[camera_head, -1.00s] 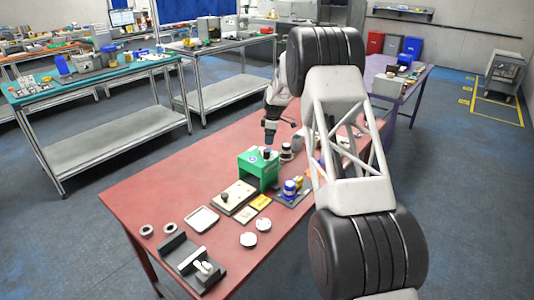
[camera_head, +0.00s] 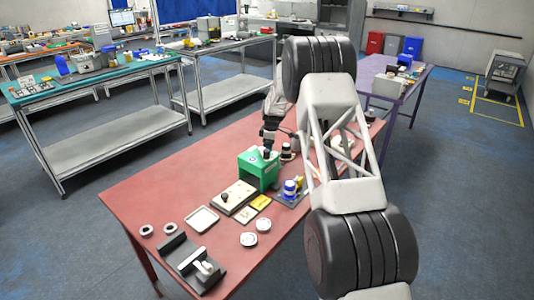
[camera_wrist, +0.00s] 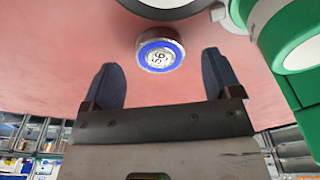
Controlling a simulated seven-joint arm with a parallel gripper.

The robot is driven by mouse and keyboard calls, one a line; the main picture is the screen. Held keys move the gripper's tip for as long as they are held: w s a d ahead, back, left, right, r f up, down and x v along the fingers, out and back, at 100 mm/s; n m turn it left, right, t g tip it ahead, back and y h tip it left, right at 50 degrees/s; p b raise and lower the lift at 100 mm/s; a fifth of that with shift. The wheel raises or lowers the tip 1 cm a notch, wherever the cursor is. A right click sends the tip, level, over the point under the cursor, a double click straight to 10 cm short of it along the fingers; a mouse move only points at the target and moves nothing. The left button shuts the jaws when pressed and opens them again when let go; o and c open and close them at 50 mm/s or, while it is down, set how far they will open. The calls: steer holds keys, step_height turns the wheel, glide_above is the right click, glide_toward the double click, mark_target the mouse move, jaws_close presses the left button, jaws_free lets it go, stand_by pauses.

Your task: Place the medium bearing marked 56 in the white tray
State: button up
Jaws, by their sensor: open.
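The bearing marked 56 (camera_wrist: 160,55) shows in the wrist view as a small round piece with a blue ring and a pale, numbered centre. It sits on the red table, ahead of and between my fingertips, and is not gripped. My gripper (camera_wrist: 165,80) is open, with dark blue fingers either side. In the head view my gripper (camera_head: 268,152) is low behind the green box; I cannot make out the bearing there.
The green box (camera_head: 259,171) stands close to my gripper; a green and white object (camera_wrist: 295,45) fills the wrist view's right side. The table's left part is clear.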

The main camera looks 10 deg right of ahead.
steer(key=shift+a+f, duration=0.15)
steer(key=shift+f, duration=0.95)
steer(key=shift+c, duration=0.3)
steer(key=c, duration=1.1)
steer(key=shift+r, duration=0.15)
step_height(320, 180, up, 10)
